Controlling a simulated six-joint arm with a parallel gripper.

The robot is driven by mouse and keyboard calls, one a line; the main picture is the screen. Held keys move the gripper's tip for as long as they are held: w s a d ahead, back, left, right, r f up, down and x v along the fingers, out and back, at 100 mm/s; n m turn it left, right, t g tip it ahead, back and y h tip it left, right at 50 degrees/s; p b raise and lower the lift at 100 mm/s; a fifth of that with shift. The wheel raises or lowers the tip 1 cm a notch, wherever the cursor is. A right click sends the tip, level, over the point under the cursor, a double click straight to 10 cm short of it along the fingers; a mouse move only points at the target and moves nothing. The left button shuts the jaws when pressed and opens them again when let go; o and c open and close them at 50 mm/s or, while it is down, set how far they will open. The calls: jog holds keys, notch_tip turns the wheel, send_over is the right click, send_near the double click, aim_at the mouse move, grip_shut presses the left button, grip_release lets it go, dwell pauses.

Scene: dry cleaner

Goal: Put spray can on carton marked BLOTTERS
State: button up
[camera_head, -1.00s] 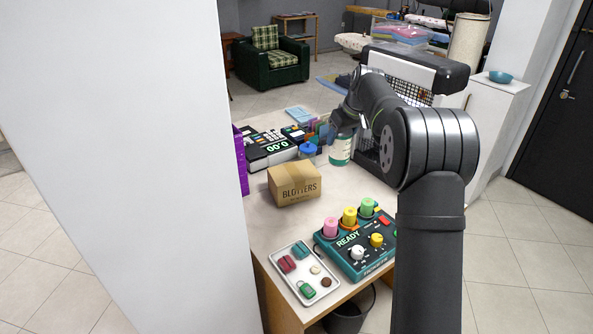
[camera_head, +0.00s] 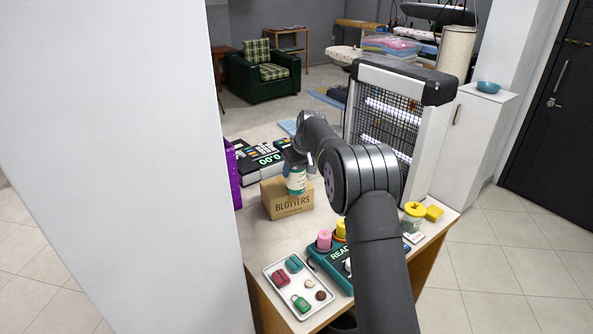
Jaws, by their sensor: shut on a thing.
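The spray can (camera_head: 296,183), white with a teal band, is upright in my gripper (camera_head: 297,163). The jaws are shut on its upper part, and my wrist partly hides them. The carton marked BLOTTERS (camera_head: 290,207) is a brown box standing on the counter with its lettering facing me. The can's lower end overlaps the carton's top in the head view. I cannot tell whether the can touches the carton or hangs slightly above it.
A tray (camera_head: 272,271) of small items and a teal READY console (camera_head: 318,257) are in front. A black device with a display (camera_head: 262,160) stands behind left. A mesh-fronted lamp panel (camera_head: 385,115) stands behind my arm. A yellow-lidded jar (camera_head: 413,217) is at right.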

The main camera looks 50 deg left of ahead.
jog(key=shift+f, duration=0.3)
jog(key=shift+f, duration=0.15)
jog(key=o, duration=1.1)
jog(key=v, duration=1.2)
